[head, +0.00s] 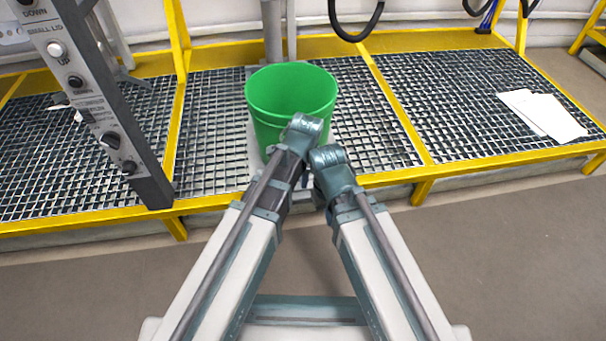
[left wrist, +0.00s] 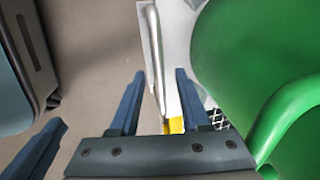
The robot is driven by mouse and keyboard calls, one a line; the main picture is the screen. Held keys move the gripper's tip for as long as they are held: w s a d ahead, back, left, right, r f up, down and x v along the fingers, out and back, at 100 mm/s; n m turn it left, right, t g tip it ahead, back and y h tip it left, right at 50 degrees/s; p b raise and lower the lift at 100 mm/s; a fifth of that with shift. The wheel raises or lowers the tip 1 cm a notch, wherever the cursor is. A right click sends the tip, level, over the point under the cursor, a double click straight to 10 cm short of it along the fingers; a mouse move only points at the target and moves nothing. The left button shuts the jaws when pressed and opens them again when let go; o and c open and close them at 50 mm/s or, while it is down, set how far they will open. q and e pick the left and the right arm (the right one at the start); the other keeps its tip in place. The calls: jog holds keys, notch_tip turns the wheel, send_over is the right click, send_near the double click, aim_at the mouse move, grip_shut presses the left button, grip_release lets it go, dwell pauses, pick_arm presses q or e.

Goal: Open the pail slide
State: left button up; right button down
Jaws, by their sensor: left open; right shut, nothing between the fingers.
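The green pail (head: 290,92) stands upright on the pail slide (head: 254,150), a pale plate on the grating, mostly hidden by the pail and my arms. In the left wrist view, the slide's pale plate (left wrist: 178,40) and its metal bar handle (left wrist: 154,45) show left of the pail (left wrist: 250,50). My left gripper (left wrist: 159,72) is open, and the handle runs between its two fingers in that view. I cannot tell whether they touch it. In the head view my left gripper is hidden behind my arm. My right gripper (head: 318,193) is shut and empty, low by the platform's front edge, mostly hidden by its arm.
A grey control post (head: 95,95) with buttons stands at the left. The grating platform has yellow edges (head: 480,160). White papers (head: 543,115) lie on the right grating. A black hose (head: 355,35) hangs behind. The floor in front is clear.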

pick_arm(q)
notch_tip(320, 180, up, 8)
jog(key=s+p, duration=0.1)
jog(key=p, duration=0.6)
jog(key=shift+s+d+f, duration=0.15)
jog(key=shift+s+d, duration=0.1)
jog(key=shift+s, duration=0.15)
jog(key=shift+s+f, duration=0.1)
jog(key=shift+f, duration=0.05)
jog(key=f+b, duration=0.2)
jog(key=w+f+b, duration=0.1)
jog(key=f+b, duration=0.2)
jog(key=w+f+b, duration=0.1)
jog(key=f+b, duration=0.1)
jog(key=shift+a+f, duration=0.15)
jog(key=shift+f, duration=0.2)
jog(key=shift+a, duration=0.15)
